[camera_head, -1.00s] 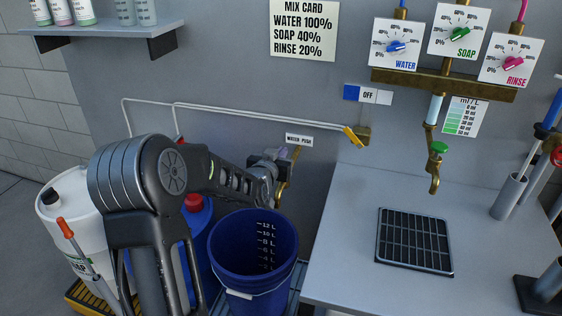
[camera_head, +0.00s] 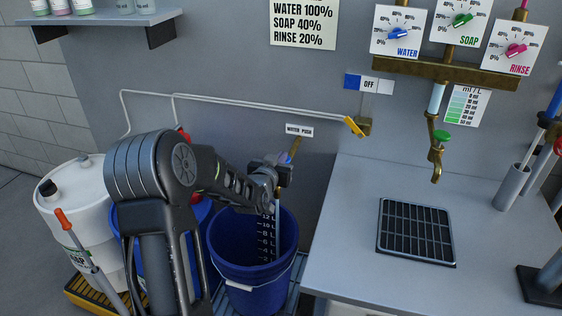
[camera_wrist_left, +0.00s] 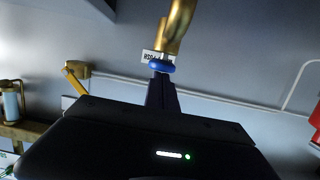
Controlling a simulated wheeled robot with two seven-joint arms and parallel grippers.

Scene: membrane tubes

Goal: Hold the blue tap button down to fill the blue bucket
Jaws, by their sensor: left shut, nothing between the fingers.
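The blue tap button (camera_wrist_left: 161,66) sits under a brass spout in the left wrist view. My left gripper (camera_wrist_left: 161,84) is shut and empty, with its fingertips at the button, apparently touching it. In the head view the left gripper (camera_head: 287,165) is at the brass tap (camera_head: 296,146) below the WATER PUSH label. The blue bucket (camera_head: 252,274) stands upright beneath, with litre marks inside. A thin pale stream (camera_head: 277,215) falls from the tap area into it. The water level is hard to make out. My right gripper is not in view.
A grey counter (camera_head: 350,225) with a black drain grate (camera_head: 416,231) is right of the bucket. A white drum (camera_head: 85,190) and a blue drum (camera_head: 200,213) stand to the left. A yellow-handled valve (camera_head: 354,126) is on the wall pipe.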

